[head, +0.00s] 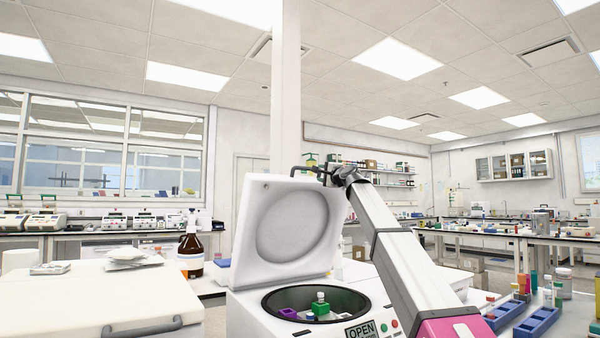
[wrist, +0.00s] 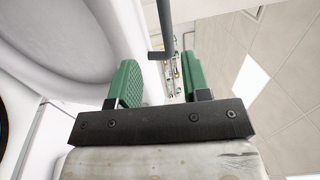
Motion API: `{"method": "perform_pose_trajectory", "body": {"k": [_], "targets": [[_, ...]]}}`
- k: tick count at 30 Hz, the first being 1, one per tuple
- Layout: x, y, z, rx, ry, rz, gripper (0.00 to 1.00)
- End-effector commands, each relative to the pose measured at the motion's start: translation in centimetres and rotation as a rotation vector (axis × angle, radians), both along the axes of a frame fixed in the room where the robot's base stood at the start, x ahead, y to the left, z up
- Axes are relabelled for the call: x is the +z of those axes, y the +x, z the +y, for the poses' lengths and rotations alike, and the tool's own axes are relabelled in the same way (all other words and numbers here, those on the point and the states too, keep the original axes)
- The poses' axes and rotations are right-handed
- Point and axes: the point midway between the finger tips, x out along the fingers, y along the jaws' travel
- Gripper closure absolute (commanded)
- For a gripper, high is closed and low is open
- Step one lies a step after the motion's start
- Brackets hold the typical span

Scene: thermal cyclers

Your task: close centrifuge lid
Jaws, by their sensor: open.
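The white centrifuge (head: 275,318) stands at the lower middle of the head view with its lid (head: 285,228) raised nearly upright. A dark bar handle (head: 305,168) sticks up at the lid's top edge. My gripper (head: 321,161) is at that top edge, partly hidden by the lid and my arm. In the wrist view my gripper (wrist: 167,85) has its green fingers apart. The dark handle (wrist: 169,30) lies ahead of the gap; contact is not visible. The lid (wrist: 75,40) fills the left.
A white lidded box (head: 90,290) stands left of the centrifuge, with a brown bottle (head: 190,250) behind it. Blue racks (head: 537,322) and small bottles are on the bench at right. The air above the lid is clear apart from a white column (head: 286,90) behind it.

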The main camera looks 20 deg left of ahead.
Motion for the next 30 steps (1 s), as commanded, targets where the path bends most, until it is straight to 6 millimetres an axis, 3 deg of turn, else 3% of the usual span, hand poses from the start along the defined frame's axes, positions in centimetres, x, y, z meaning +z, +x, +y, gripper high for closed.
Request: {"method": "perform_pose_trajectory", "body": {"k": [11, 24, 30], "targets": [[1.2, 1.0, 1.6, 0.004, 0.013, -0.001, 0.56], [2.7, 5.7, 7.0, 0.003, 0.012, -0.002, 0.56], [2.9, 6.7, 8.2, 0.002, 0.012, -0.001, 0.56]]}}
